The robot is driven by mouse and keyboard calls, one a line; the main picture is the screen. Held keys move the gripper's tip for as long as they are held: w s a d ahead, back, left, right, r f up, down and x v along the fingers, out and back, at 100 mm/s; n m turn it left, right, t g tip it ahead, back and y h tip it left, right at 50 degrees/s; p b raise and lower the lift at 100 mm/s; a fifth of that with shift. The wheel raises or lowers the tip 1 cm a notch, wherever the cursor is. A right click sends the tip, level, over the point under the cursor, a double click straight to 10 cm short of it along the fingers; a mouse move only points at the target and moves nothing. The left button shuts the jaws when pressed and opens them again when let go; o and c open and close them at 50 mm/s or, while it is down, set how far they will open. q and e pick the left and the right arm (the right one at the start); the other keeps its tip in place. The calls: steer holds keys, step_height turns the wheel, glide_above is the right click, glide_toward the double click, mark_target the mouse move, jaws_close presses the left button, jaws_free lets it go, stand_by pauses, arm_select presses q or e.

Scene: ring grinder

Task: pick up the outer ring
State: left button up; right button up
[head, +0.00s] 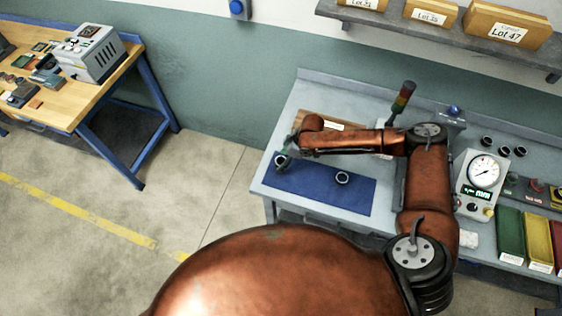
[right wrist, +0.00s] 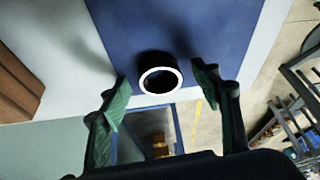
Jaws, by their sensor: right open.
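A dark ring with a bright rim (head: 281,161) stands near the left end of the blue mat (head: 318,189). It also shows in the right wrist view (right wrist: 160,80). A second similar ring (head: 342,178) is further right on the mat; I cannot tell by looks which one is the outer ring. My right gripper (head: 284,154) is over the left ring. In the right wrist view its green fingers (right wrist: 160,78) are open, one to each side of that ring, with nothing gripped. My left gripper is not in view.
A brown wooden board (head: 325,124) lies behind the mat, partly hidden by my right arm. A signal lamp (head: 402,98) stands behind. A dial gauge (head: 483,174) and coloured bins (head: 510,235) are on the right. The mat between the rings is clear.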

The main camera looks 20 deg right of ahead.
steer(key=shift+c, duration=0.7)
steer(key=c, duration=1.2)
steer(key=shift+r, duration=0.15)
